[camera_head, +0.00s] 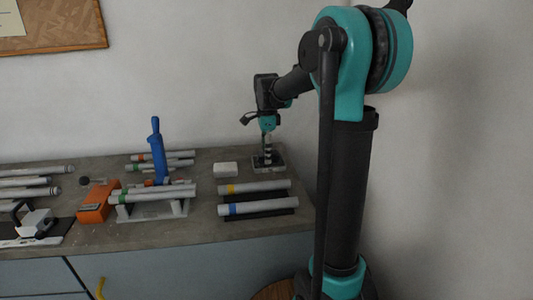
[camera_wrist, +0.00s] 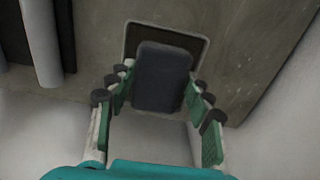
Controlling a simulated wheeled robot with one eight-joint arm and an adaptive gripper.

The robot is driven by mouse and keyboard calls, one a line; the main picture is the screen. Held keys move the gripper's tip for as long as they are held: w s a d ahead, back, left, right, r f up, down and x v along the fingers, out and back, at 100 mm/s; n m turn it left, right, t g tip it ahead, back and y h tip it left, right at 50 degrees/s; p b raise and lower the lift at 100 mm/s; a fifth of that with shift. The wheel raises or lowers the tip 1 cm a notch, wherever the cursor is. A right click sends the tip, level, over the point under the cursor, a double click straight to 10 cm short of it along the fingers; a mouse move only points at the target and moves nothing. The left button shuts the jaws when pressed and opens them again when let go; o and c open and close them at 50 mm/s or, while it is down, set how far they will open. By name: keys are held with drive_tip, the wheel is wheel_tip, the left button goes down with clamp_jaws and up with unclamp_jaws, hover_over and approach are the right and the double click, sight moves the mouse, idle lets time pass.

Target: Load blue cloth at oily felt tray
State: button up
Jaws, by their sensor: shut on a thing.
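In the wrist view my gripper (camera_wrist: 160,84) is shut on a dark, slate-coloured flat piece (camera_wrist: 163,64), which looks like the blue cloth. Its fingers grip it from left and right. The felt tray (camera_wrist: 202,46), dark inside with a thin pale rim, lies beyond the piece, which covers much of it. In the head view my gripper (camera_head: 267,157) points down over the tray (camera_head: 282,170) at the bench's right back. The held piece is hard to make out there. I cannot tell whether it touches the tray.
A white block (camera_head: 225,169) lies left of the tray. Grey tubes with yellow (camera_head: 258,187) and blue (camera_head: 258,206) bands lie in front. A blue upright tool (camera_head: 156,150), an orange block (camera_head: 97,202) and more tubes are further left. A wall stands close on the right.

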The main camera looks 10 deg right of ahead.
drive_tip(key=shift+r, duration=3.45)
